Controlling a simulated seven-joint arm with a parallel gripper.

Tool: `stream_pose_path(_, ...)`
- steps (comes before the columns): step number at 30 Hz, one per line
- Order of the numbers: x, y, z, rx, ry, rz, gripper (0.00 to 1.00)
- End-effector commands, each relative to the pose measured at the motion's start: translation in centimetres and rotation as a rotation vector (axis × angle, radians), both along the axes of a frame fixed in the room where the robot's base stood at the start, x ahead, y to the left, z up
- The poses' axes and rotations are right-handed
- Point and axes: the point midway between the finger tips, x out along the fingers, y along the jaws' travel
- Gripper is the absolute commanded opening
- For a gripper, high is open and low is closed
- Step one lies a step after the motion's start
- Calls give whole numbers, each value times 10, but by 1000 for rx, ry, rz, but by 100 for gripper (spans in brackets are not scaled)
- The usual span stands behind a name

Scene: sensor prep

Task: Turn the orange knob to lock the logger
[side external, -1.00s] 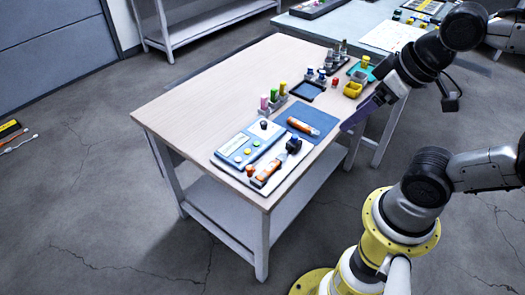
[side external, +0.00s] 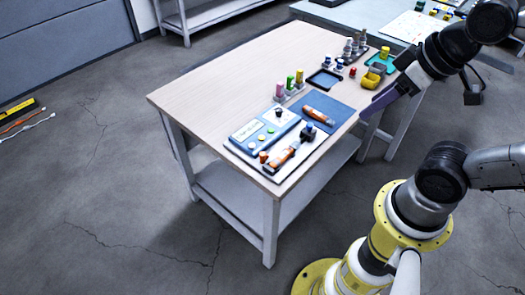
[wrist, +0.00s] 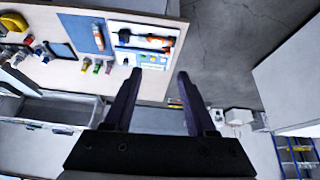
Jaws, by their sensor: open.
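The orange knob (side external: 263,156) stands upright at the near left corner of a white board (side external: 238,150) on the table. Beside it an orange logger (side external: 284,156) lies on the board, with a black clamp-like part (side external: 308,132) at its far end. In the wrist view the board (wrist: 112,62) and its logger (wrist: 153,38) show beyond my fingers; the knob is too small there to make out surely. My gripper (side external: 364,115) is open and empty, by the table's right edge, apart from the knob. Its two purple fingers (wrist: 158,73) are spread in the wrist view.
A blue panel (side external: 268,124) with buttons is on the board. A second orange logger (side external: 315,116) lies on a blue mat (side external: 333,108). The table's left part (side external: 220,85) is clear.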

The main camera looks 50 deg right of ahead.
Motion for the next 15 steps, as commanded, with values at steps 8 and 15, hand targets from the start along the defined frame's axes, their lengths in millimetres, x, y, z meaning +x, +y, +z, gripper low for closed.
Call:
stream_pose_path(8, 45, 1, 33, -117, -32, 217, 57)
stream_pose_path(15, 109, 7, 34, -188, 46, 393, 57)
